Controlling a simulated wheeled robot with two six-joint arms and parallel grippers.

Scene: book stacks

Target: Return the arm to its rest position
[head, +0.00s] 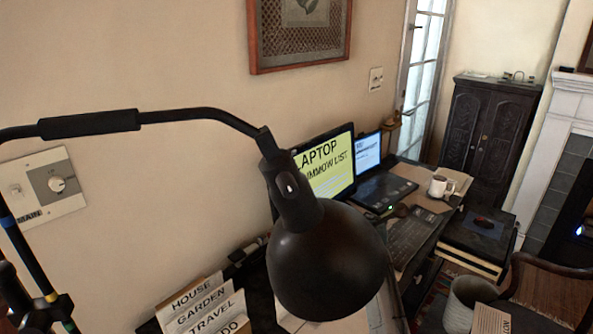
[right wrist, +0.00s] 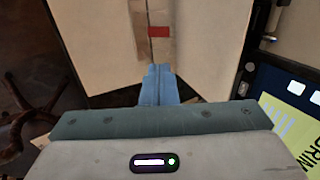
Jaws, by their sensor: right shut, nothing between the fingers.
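My right gripper (right wrist: 158,72) shows in the right wrist view as two blue fingers pressed together, with nothing between them. The grey-green gripper body lies below the fingers. A cardboard-coloured surface with a brown strip and a red mark (right wrist: 159,31) is beyond the fingertips; I cannot tell the distance. Neither gripper shows clearly in the head view, and my left gripper is not in view.
A black desk lamp (head: 325,262) blocks much of the desk in the head view. Labelled folders (head: 205,312) stand at lower left. A wooden chair (head: 552,290) is at right.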

